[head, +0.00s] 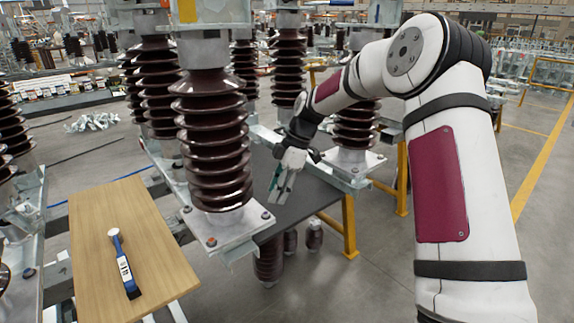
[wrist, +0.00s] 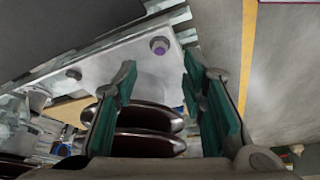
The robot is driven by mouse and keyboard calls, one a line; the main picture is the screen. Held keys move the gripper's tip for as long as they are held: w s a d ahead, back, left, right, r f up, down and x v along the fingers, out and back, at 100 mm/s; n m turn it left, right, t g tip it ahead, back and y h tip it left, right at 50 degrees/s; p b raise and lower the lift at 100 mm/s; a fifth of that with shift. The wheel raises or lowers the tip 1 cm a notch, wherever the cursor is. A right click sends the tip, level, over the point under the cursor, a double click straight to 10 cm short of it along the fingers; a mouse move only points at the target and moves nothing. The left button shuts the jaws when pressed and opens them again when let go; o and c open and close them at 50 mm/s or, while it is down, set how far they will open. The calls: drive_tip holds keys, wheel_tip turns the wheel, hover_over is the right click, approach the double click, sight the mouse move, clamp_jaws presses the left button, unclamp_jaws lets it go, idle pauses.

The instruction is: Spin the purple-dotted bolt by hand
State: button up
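The purple-dotted bolt (wrist: 159,45) sits near the corner of a pale metal base plate (wrist: 130,58) in the wrist view. It is just beyond my fingertips, apart from them. My gripper (wrist: 160,72) is open, with its two green-padded fingers spread and nothing between them. In the head view my gripper (head: 282,184) hangs beside the front brown insulator (head: 212,140), right of it and near its base plate (head: 225,228). I cannot pick out the purple dot in the head view.
A second bolt (wrist: 73,74) is on the same plate. A wooden board (head: 90,215) at left holds a blue-handled tool (head: 125,265). A dark grey panel (head: 310,195) lies behind my gripper. A yellow post (head: 350,228) stands at right. More insulators crowd the back.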

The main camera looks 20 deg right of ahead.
drive_tip(key=v, duration=0.7)
drive_tip(key=shift+r, duration=0.45)
drive_tip(key=shift+d, duration=0.15)
